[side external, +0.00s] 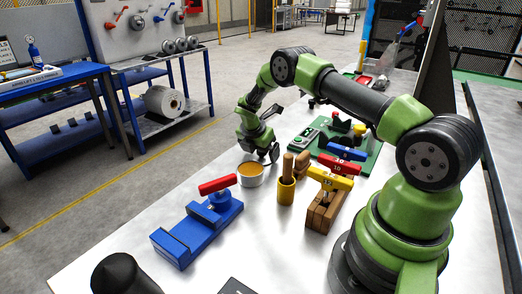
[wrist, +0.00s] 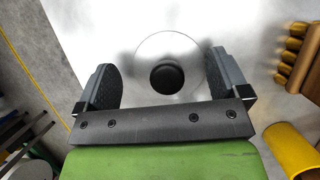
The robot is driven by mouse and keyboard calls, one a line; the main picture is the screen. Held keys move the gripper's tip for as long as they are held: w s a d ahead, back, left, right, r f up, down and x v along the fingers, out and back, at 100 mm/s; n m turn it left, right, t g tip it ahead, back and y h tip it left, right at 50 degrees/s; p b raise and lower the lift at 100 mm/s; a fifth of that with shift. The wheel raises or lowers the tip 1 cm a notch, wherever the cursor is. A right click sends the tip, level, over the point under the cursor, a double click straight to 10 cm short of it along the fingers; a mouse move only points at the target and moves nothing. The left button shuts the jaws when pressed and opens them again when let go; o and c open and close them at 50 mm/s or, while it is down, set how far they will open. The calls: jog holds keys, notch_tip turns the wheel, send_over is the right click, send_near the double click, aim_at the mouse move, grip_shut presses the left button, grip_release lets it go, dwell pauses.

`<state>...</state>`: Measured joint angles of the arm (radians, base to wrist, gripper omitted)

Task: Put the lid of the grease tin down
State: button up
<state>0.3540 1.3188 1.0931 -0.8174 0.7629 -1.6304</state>
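The grease tin (side external: 250,173) stands open on the bench, with orange-yellow grease showing inside. Its lid (wrist: 172,48) is a round, shiny metal disc with a black knob (wrist: 167,79). In the wrist view the lid is below my gripper (wrist: 163,88). The two fingers are spread either side of the knob, with a clear gap on each side. In the side view my gripper (side external: 264,152) is low over the bench, just behind the tin. There the gripper mostly hides the lid, and I cannot tell for sure whether it rests flat on the bench.
A blue fixture with a red handle (side external: 217,185) is in front. A wooden block with coloured tags (side external: 322,211) and a green board (side external: 365,160) lie to the right. The bench's left edge is close.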

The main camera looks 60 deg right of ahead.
jog(key=shift+s+d+f, duration=0.1)
jog(key=shift+s+f, duration=0.45)
jog(key=shift+f, duration=0.05)
jog(key=shift+r, duration=0.25)
jog(key=s+a+r+m+t+y, duration=0.15)
jog(key=a+r, duration=0.25)
jog(key=r, duration=0.4)
jog(key=s+a+r+m, duration=0.1)
jog(key=a+r+m, duration=0.2)
jog(key=r, duration=0.5)
jog(key=s+a+r+m, duration=0.1)
jog(key=a+r+m, duration=0.1)
jog(key=a+r, duration=0.35)
jog(key=s+a+r+m+t+y, duration=0.2)
jog(key=s+a+r+m, duration=0.3)
jog(key=s, duration=0.5)
jog(key=s+a+r+m+t+y, duration=0.3)
jog(key=s+a+r+m, duration=0.2)
jog(key=s+m, duration=0.5)
jog(key=shift+a, duration=0.55)
